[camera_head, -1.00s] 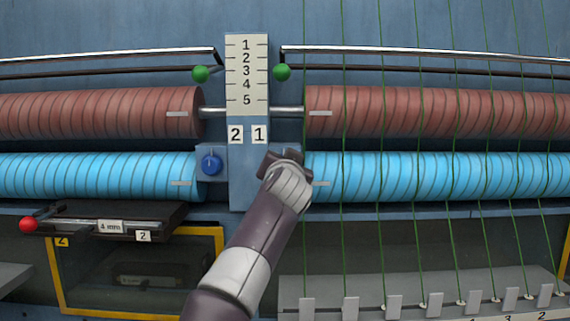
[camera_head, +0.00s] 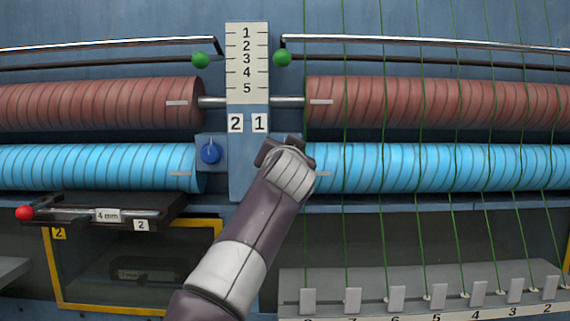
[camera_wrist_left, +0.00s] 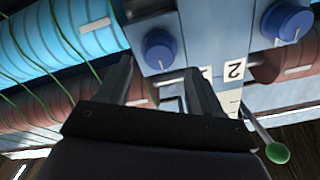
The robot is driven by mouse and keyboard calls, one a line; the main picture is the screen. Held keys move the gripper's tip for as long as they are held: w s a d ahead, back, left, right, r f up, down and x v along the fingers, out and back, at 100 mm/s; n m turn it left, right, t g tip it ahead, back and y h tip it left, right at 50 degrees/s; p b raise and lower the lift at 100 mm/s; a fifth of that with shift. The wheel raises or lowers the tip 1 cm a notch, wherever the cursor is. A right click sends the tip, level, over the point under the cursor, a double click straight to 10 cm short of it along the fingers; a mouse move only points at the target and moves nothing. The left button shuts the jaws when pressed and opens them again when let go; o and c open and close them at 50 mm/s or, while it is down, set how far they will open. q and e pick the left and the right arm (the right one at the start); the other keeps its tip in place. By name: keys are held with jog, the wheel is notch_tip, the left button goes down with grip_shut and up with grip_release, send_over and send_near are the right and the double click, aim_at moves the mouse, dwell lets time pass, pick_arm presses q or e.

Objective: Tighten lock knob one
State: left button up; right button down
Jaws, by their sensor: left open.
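A blue lock knob (camera_wrist_left: 160,48) sits on the block beside the label 1 in the left wrist view. In the head view it is hidden behind my gripper. A second blue knob (camera_head: 210,153) is on the 2 side and also shows in the wrist view (camera_wrist_left: 285,20). My left gripper (camera_head: 278,149) is in front of the block on the 1 side. Its two fingers are open (camera_wrist_left: 158,68), with the first knob appearing between and just beyond the tips. I cannot tell whether they touch it. The right gripper is not in view.
Green yarns run down the right. A red-ended lever (camera_head: 25,212) is lower left.

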pick_arm(q)
jog(key=s+b, duration=0.4)
jog(key=s, duration=0.5)
jog(key=shift+r, duration=0.15)
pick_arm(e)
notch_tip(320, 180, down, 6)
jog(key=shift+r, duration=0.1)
